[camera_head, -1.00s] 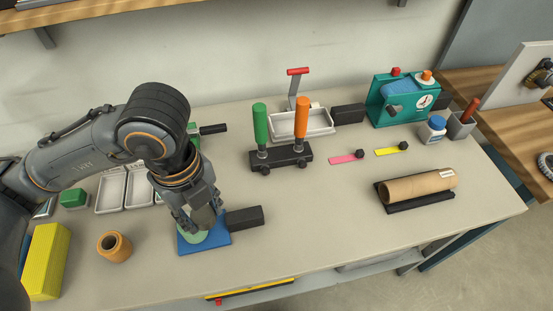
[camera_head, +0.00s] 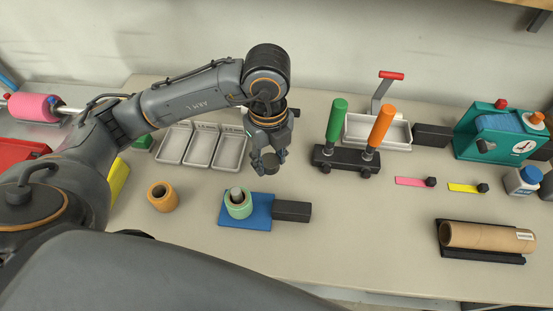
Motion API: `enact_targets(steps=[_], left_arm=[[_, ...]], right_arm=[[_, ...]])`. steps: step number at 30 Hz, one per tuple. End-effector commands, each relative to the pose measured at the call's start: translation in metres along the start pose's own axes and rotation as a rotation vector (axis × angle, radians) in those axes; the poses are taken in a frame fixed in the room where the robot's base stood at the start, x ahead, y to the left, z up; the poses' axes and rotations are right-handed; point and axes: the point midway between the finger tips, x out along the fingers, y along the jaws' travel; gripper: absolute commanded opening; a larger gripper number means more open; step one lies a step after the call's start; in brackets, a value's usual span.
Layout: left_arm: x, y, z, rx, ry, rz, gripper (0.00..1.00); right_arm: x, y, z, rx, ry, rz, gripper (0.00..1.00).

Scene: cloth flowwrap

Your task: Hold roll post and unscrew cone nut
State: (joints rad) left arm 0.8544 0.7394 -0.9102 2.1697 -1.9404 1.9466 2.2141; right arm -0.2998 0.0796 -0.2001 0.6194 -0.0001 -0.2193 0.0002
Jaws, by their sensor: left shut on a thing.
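My left gripper (camera_head: 270,163) hangs over the table, its fingers shut on a small dark round piece (camera_head: 271,168) that I cannot identify for certain. It is up and to the right of a green ring-shaped roll (camera_head: 240,205) and apart from it. A grey post or plug (camera_head: 236,194) stands in the middle of that roll, on a blue plate (camera_head: 246,223). At the far left, a pink roll (camera_head: 34,107) lies on a horizontal metal shaft (camera_head: 75,110). I cannot make out a cone nut clearly. My right gripper is not in view.
Grey trays (camera_head: 202,147) lie behind. Green (camera_head: 337,119) and orange (camera_head: 380,126) handles stand on a black block. A cardboard tube (camera_head: 485,236) lies right. The front middle of the table is clear.

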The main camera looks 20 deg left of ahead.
Motion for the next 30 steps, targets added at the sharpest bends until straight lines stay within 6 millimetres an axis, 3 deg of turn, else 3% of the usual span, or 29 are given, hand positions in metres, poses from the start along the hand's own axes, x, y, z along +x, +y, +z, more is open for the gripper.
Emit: enact_targets(steps=[3, 9, 14, 21, 30], left_arm=[[0.023, -0.014, 0.017, -0.003, 0.001, 0.007, 0.0], [0.05, -0.03, 0.033, -0.001, 0.001, 0.003, 0.0], [0.059, -0.036, 0.039, 0.0, 0.0, 0.001, 0.0], [0.089, -0.037, 0.041, 0.002, 0.0, 0.002, 0.0], [0.093, -0.037, 0.04, 0.002, -0.001, 0.0, 0.0]], right_arm=[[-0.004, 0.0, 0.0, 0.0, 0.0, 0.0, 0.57], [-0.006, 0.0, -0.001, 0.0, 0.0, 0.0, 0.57], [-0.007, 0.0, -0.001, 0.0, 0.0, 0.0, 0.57], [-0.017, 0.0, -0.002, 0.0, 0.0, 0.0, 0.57], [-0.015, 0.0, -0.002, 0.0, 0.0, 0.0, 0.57]])
